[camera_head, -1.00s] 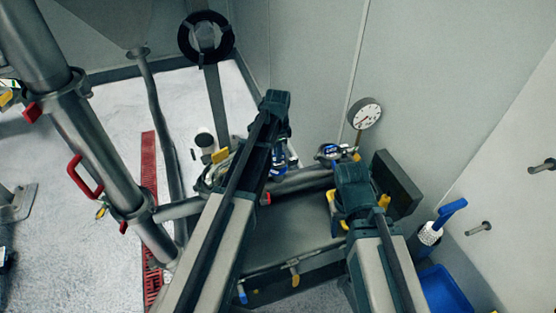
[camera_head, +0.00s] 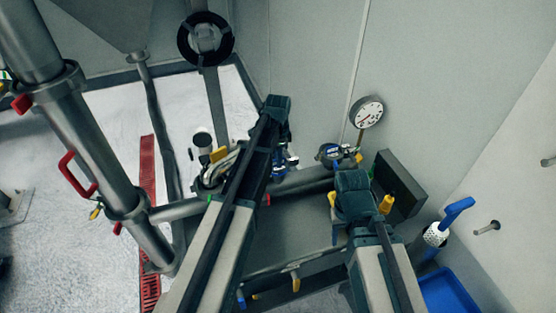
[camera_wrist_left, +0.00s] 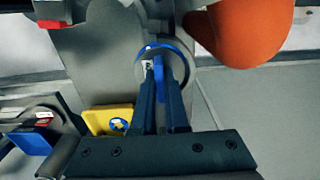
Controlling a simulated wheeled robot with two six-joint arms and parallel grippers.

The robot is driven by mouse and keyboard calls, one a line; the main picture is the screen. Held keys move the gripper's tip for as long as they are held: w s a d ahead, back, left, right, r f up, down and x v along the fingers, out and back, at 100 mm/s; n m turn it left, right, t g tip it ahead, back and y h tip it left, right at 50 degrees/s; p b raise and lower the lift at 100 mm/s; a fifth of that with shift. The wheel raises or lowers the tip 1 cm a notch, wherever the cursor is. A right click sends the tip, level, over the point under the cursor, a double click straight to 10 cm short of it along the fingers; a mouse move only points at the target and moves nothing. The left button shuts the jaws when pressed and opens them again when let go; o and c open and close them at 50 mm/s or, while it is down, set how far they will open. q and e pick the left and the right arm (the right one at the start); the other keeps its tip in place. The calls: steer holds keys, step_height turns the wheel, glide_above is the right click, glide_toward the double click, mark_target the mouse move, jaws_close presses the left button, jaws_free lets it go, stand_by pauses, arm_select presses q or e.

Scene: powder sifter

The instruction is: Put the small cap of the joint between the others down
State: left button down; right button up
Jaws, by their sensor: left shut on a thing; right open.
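The small cap (camera_wrist_left: 178,48), a round grey piece with a blue rim, is between the fingers of my left gripper (camera_wrist_left: 165,80) in the left wrist view. That gripper is shut on it. In the head view my left gripper (camera_head: 283,150) is over the pipe joint area, with blue parts showing under it. The cap cannot be told apart clearly there. A metal clamp and fitting (camera_head: 212,177) lies just left of the gripper. My right gripper (camera_head: 353,207) is open over the bench at the right; its fingertips are mostly hidden.
A dial gauge (camera_head: 368,112) stands behind the right gripper. A thick steel pipe (camera_head: 95,150) with red handles runs down the left. A dark box (camera_head: 400,183), a blue-handled brush (camera_head: 442,222) and a blue tray (camera_head: 447,290) are at the right. An orange rounded thing (camera_wrist_left: 245,30) is near the cap.

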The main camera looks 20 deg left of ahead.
arm_select(q)
steer(key=shift+f, duration=0.25)
steer(key=c, duration=0.9)
jaws_free()
steer(key=shift+r, duration=0.1)
steer(key=shift+r, duration=0.1)
step_height(320, 180, up, 12)
steer(key=r+p, duration=0.1)
steer(key=p, duration=1.2)
steer(key=s+d+n, duration=0.2)
steer(key=s+d, duration=0.2)
steer(key=s, duration=0.4)
steer(key=s+d+n, duration=0.3)
steer(key=s+d, duration=0.2)
steer(key=s, duration=0.3)
steer(key=s+d+n+y, duration=0.1)
steer(key=s+d, duration=0.3)
steer(key=s, duration=0.4)
steer(key=shift+s+d+f+n, duration=0.15)
steer(key=shift+f+n, duration=0.1)
steer(key=shift+n, duration=0.55)
